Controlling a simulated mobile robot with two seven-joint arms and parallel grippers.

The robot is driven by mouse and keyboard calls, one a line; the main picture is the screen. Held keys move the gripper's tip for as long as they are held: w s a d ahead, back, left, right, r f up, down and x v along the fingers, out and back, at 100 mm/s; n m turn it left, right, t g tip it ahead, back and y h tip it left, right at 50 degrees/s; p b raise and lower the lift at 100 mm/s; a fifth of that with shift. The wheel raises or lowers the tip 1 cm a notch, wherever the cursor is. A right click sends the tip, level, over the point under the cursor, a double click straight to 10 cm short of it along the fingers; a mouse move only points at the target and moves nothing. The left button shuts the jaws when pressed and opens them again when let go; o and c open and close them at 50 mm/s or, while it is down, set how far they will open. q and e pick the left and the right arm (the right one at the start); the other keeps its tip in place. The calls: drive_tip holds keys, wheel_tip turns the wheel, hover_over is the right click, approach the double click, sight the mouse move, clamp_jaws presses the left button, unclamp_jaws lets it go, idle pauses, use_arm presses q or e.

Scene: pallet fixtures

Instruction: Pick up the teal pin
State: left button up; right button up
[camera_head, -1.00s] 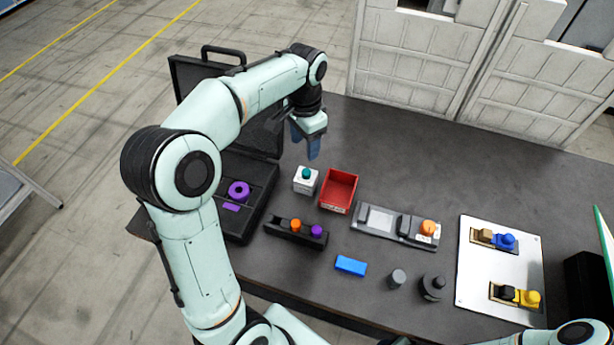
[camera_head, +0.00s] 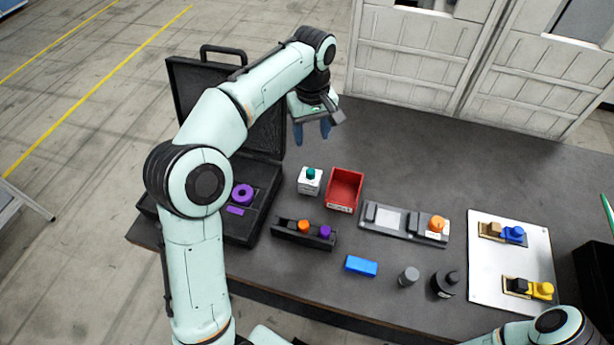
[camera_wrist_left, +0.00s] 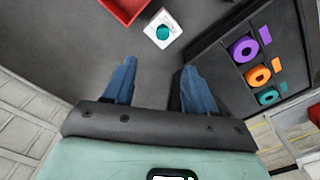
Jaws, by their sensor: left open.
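The teal pin (camera_head: 310,173) stands upright in a small white block (camera_head: 309,186) on the dark table, left of the red bin. The pin (camera_wrist_left: 163,32) and its white block (camera_wrist_left: 160,43) also show in the left wrist view, ahead of the fingers. My left gripper (camera_head: 312,132) is open and empty, with its blue fingers pointing down above the table behind the pin. In the left wrist view the fingers (camera_wrist_left: 158,68) are spread, apart from the block. My right gripper is out of view; only part of my right arm shows at the lower right.
The red bin (camera_head: 345,189) is close beside the white block. An open black case (camera_head: 258,213) holding rings stands left. A black holder (camera_head: 303,234) with orange and purple pins is in front. A grey fixture (camera_head: 404,222) and white board (camera_head: 512,261) are right. The back table is clear.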

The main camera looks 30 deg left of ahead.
use_arm(q)
drive_tip(key=b, duration=0.1)
hover_over(311, 171)
wheel_tip(311, 171, down, 7)
drive_tip(key=shift+a+r, duration=0.1)
drive_tip(key=shift+r, duration=0.1)
drive_tip(key=shift+w+f+b, duration=0.15)
drive_tip(key=shift+f+b, duration=0.15)
drive_tip(key=shift+f, duration=0.2)
drive_tip(key=f, duration=0.3)
drive_tip(key=shift+s+f+b, duration=0.25)
drive_tip(key=shift+f+b, duration=0.05)
drive_tip(key=shift+b, duration=0.05)
drive_tip(key=shift+f, duration=0.65)
clamp_jaws()
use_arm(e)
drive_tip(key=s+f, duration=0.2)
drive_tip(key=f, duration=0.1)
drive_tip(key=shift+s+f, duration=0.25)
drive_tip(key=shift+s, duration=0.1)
